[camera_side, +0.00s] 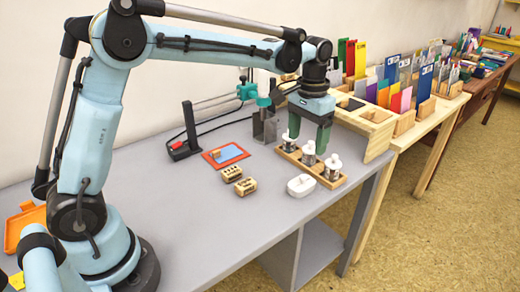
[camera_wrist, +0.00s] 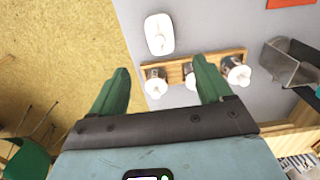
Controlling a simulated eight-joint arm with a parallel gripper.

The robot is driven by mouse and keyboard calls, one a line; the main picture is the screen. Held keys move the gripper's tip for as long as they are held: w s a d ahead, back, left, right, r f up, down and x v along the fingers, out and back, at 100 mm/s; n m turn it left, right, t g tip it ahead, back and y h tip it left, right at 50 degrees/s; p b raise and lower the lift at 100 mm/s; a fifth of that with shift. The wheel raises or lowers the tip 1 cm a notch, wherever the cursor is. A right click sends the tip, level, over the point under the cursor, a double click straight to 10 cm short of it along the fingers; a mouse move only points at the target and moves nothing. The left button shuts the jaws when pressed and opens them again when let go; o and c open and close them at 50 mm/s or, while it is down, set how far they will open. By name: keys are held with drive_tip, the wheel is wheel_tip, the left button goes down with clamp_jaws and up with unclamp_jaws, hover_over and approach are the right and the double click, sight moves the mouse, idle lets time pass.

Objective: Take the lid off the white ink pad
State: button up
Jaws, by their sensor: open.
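The white ink pad (camera_side: 301,185) sits on the grey table, near its front edge, with its white lid on top. The lid carries a small raised knob. In the wrist view the white ink pad (camera_wrist: 159,34) lies beyond my fingertips, roughly centred between them. My gripper (camera_side: 309,138) has its green fingers apart and empty. It points down over the wooden rack, behind and above the ink pad, and does not touch the pad. It also shows in the wrist view (camera_wrist: 160,66).
A wooden rack (camera_side: 318,175) with three white-topped metal pieces stands beside the pad, under my gripper. Two small wooden blocks (camera_side: 231,173) and a red-framed blue pad (camera_side: 225,155) lie to the left. A metal holder (camera_side: 264,128) stands behind.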

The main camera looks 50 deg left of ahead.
sight(304, 176)
drive_tip(key=f, duration=1.2)
drive_tip(key=shift+w, duration=0.2)
drive_tip(key=shift+c, duration=0.4)
drive_tip(key=c, duration=1)
drive_tip(key=shift+c, duration=0.2)
drive_tip(key=shift+r, duration=0.15)
